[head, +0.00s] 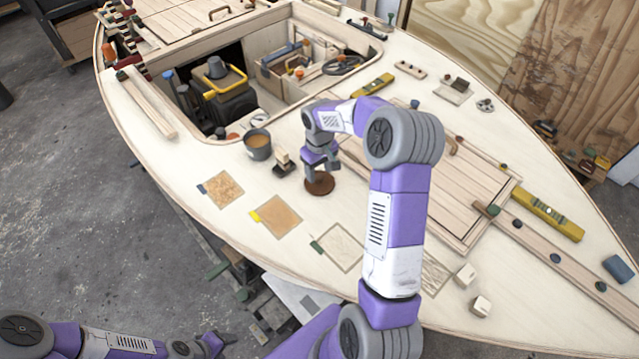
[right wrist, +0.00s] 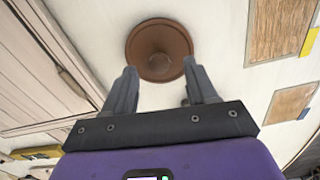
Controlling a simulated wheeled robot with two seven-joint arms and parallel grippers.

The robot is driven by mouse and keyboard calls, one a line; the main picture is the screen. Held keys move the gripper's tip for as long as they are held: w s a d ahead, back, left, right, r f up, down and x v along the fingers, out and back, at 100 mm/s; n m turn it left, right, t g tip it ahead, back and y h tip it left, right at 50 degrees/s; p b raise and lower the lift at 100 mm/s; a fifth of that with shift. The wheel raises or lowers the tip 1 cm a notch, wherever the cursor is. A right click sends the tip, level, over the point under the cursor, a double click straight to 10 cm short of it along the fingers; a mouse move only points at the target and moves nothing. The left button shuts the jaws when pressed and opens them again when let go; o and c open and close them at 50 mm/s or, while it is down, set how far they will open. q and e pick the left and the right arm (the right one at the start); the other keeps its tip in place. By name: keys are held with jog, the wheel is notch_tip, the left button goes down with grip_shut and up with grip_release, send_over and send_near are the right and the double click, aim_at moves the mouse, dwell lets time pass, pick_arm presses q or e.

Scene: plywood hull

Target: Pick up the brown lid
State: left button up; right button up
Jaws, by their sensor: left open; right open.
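The brown lid (head: 319,185) is a round disc lying on the pale plywood deck, in the middle of the head view. In the right wrist view the lid (right wrist: 158,42) shows whole, with a raised round centre. My right gripper (head: 326,166) is right above the lid in the head view and hides part of it. In the right wrist view my right gripper (right wrist: 160,82) is open, its two fingers apart at the lid's near edge with nothing between them. My left gripper (head: 215,343) is low at the left of the head view, off the deck and empty.
A dark pot with brown contents (head: 258,144) and a small dark block with a light top (head: 284,163) stand left of the lid. Sample squares (head: 276,216) lie on the near deck. An open cockpit (head: 262,72) is behind. A raised hatch panel (head: 462,200) is to the right.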

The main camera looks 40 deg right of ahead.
notch_tip(320, 180, down, 2)
jog(key=shift+f, duration=0.1)
grip_shut()
dwell(0.4)
